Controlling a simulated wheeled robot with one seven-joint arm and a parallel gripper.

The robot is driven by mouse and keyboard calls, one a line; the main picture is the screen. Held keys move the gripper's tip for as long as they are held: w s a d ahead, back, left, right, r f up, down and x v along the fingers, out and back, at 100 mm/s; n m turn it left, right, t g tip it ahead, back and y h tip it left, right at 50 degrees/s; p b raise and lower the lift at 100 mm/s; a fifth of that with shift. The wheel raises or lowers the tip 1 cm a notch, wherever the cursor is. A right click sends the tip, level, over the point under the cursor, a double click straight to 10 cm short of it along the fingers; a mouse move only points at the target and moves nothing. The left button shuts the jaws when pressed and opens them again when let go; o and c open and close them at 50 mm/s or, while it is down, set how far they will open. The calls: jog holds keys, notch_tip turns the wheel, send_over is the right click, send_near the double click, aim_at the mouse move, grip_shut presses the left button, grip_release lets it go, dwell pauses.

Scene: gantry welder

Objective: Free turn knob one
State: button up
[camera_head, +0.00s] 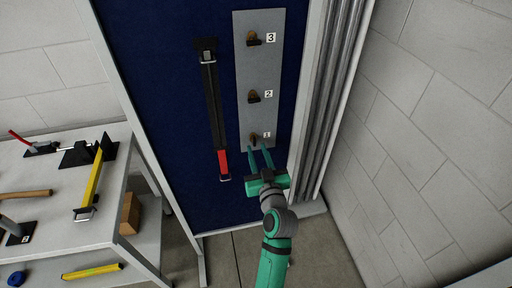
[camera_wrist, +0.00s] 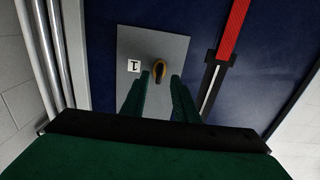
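Knob two (camera_head: 253,96) and knob three (camera_head: 254,38) sit above on the same plate. A black and red tool (camera_head: 213,105) hangs to the left. Grey vertical pipes (camera_head: 330,95) stand close on the right. A table (camera_head: 60,220) with several tools is at the left.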

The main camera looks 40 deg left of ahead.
jog(key=v, duration=0.7)
jog(key=shift+s+d, duration=0.25)
jog(key=shift+w, duration=0.1)
